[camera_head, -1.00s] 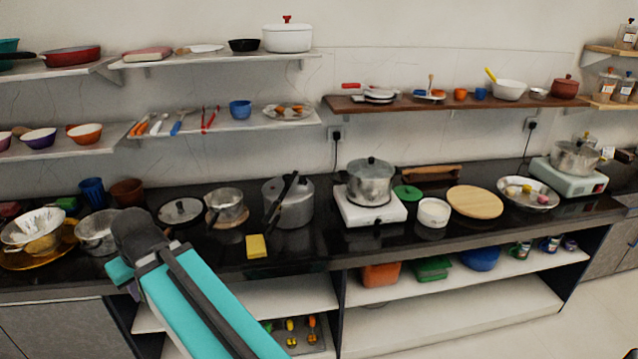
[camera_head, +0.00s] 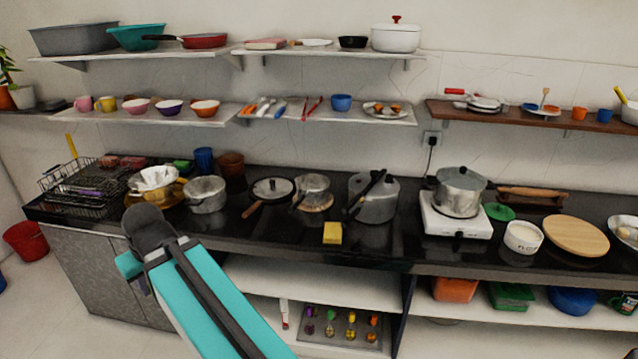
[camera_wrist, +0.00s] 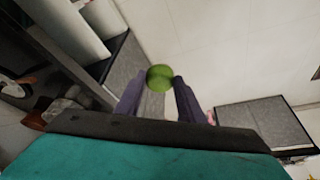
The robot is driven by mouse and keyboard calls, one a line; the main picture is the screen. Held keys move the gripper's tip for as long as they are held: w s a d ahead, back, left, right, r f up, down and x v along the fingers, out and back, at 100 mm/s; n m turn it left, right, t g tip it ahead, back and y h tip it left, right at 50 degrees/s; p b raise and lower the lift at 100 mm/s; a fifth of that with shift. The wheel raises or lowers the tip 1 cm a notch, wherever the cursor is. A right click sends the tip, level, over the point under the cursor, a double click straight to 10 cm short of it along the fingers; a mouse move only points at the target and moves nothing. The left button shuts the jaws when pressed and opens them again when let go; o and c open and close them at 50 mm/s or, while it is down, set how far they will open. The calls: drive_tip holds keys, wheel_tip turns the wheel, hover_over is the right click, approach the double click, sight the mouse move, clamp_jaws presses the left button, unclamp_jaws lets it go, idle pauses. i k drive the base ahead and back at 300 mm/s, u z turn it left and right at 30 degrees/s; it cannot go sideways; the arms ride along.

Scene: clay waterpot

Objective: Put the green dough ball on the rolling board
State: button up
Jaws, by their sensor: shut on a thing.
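The green dough ball (camera_wrist: 159,78) is held between the two fingertips of my gripper (camera_wrist: 160,88) in the wrist view. My gripper is shut on it. In the head view my arm reaches up from the bottom, and the fingers and the ball are hidden behind it. The round wooden rolling board (camera_head: 576,236) lies flat on the black counter at the right, far from my arm. The board's top looks bare.
A white flour pot (camera_head: 523,237) and a green lid (camera_head: 498,212) are left of the board. A wooden rolling pin (camera_head: 531,196) lies behind it. A bowl (camera_head: 624,231) is to its right. A stove with a pot (camera_head: 459,192) stands between my arm and the board.

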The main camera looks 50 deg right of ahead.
sight(576, 233)
drive_tip(key=u, duration=1)
drive_tip(key=k, duration=2)
drive_tip(key=z, duration=0.15)
